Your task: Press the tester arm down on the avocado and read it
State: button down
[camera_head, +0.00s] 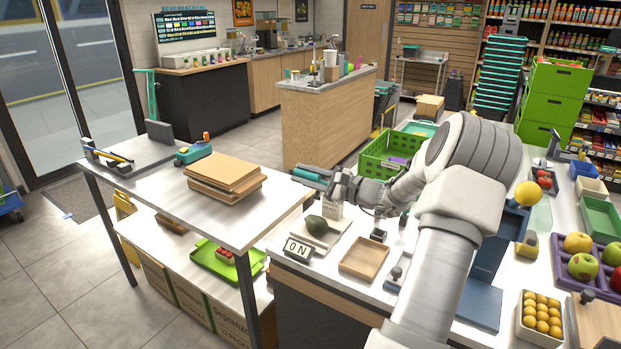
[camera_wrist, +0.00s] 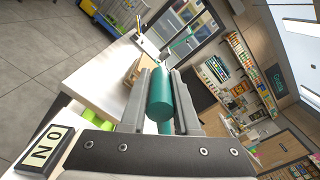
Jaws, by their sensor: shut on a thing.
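The dark green avocado (camera_head: 316,225) rests on a pale flat base (camera_head: 334,236) on the counter, in the head view. The handle also shows in the head view (camera_head: 306,173). The rest of the tester arm is mostly hidden, and the avocado does not show in the wrist view.
A small white box with print (camera_head: 331,209) stands just behind the avocado. A shallow wooden tray (camera_head: 364,257) lies to its right. A green crate (camera_head: 384,158) stands behind my wrist. The side table at left holds stacked brown boards (camera_head: 222,174).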

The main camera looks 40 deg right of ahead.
jog(key=s+a+f+n+b, duration=0.1)
jog(key=a+f+n+b, duration=0.1)
jog(key=f+b, duration=0.4)
jog(key=shift+a+f+n+b, duration=0.25)
jog(key=shift+a+n+b, duration=0.2)
jog(key=shift+a, duration=0.2)
jog(key=c, duration=0.7)
grip_release()
jog(key=shift+o, duration=0.2)
jog(key=p+v, duration=0.1)
jog(key=v, duration=1.6)
jog(key=shift+s, duration=0.25)
